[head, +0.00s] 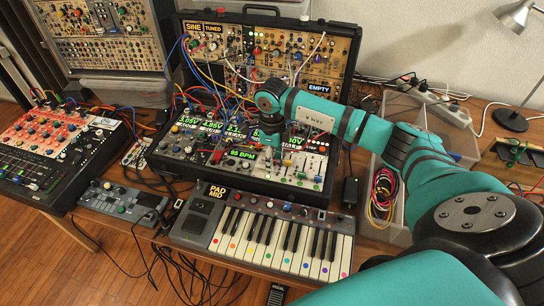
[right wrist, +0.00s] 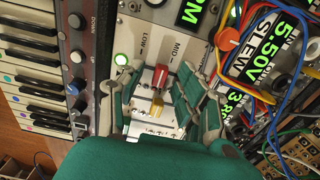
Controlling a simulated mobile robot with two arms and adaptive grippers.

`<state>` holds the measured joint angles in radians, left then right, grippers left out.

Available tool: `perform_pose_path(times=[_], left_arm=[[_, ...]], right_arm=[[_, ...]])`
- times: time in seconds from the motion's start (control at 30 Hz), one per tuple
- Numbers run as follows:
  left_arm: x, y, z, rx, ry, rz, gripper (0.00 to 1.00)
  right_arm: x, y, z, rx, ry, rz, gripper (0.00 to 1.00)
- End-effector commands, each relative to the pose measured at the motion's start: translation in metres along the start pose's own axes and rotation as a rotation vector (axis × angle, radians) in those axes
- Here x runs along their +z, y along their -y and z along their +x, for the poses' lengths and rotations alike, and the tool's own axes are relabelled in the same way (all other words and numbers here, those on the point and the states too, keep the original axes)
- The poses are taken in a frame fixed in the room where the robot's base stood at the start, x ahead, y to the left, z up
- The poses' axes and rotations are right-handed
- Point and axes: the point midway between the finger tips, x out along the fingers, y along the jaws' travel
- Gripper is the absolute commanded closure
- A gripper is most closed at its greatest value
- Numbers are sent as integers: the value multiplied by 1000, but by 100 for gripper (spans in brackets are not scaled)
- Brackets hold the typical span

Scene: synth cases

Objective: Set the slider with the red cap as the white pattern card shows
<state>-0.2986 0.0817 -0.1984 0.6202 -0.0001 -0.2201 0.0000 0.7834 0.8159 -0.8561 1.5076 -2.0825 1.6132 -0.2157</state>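The slider with the red cap (right wrist: 157,75) shows in the right wrist view on a white slider panel (right wrist: 140,45) marked LOW and MID. A yellow cap (right wrist: 156,106) sits close to it. My right gripper (right wrist: 158,88) is open, its fingers on either side of the red cap with gaps visible. In the head view my right gripper (head: 272,142) points down over the panel (head: 312,168) in the black synth case and hides part of it. I cannot make out the white pattern card with certainty. My left gripper is not in view.
A small keyboard (head: 270,237) lies in front of the case. Patch cables (head: 215,80) arch behind and left of my right gripper. A red mixer (head: 55,135) stands at left. A clear bin with cables (head: 384,190) is at right, under my arm.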

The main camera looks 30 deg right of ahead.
Motion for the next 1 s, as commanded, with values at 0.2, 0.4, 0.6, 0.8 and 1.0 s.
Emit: perform_pose_path(times=[0.2,0.4,0.6,0.8,1.0], left_arm=[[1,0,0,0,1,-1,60],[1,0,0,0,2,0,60],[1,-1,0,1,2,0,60],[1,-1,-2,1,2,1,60],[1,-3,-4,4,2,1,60]], right_arm=[[0,0,0,0,0,0,87],[0,0,0,0,0,0,100],[0,0,-1,0,1,0,100],[1,-12,-1,0,0,-5,100],[1,-31,-1,1,2,-2,100]])
